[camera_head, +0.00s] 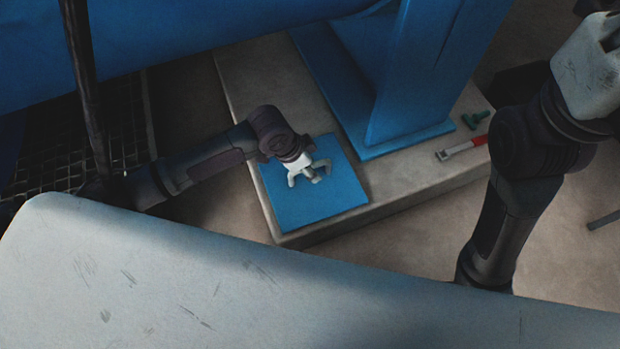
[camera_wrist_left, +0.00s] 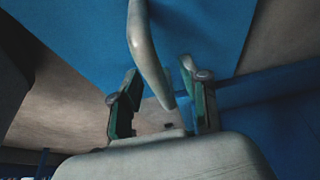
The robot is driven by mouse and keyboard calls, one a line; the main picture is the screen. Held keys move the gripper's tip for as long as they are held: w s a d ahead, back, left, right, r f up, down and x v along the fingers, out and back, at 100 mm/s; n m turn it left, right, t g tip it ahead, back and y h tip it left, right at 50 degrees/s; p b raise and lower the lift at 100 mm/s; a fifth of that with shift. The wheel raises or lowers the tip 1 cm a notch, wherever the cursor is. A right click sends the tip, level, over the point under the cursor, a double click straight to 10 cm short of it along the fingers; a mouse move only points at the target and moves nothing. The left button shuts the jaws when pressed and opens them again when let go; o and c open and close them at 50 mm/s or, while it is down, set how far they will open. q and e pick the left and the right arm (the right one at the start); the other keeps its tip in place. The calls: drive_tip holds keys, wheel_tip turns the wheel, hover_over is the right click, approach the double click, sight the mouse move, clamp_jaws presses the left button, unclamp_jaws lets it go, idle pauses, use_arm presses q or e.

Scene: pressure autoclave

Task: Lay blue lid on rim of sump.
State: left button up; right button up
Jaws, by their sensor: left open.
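The blue lid (camera_head: 300,211) is a flat square plate lying on the concrete plinth, near its front left corner. It fills the upper part of the left wrist view (camera_wrist_left: 75,35). A pale curved handle (camera_wrist_left: 148,50) stands on it. My left gripper (camera_head: 306,177) is over the lid at the handle. In the left wrist view its two fingers (camera_wrist_left: 162,102) are apart, with the handle's lower end reaching toward the gap between them. I cannot tell whether they touch it. I cannot make out the sump's rim. My right gripper is out of view.
The concrete plinth (camera_head: 400,187) carries a blue support leg (camera_head: 415,75) behind the lid. A green bolt (camera_head: 474,120) and a red and white item (camera_head: 463,148) lie at its right. A big blue vessel (camera_head: 200,35) hangs above. Dark grating (camera_head: 50,150) is at the left.

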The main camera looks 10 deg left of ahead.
use_arm(q)
clamp_jaws()
drive_tip(key=shift+r, duration=0.15)
idle(0.4)
drive_tip(key=shift+r, duration=0.15)
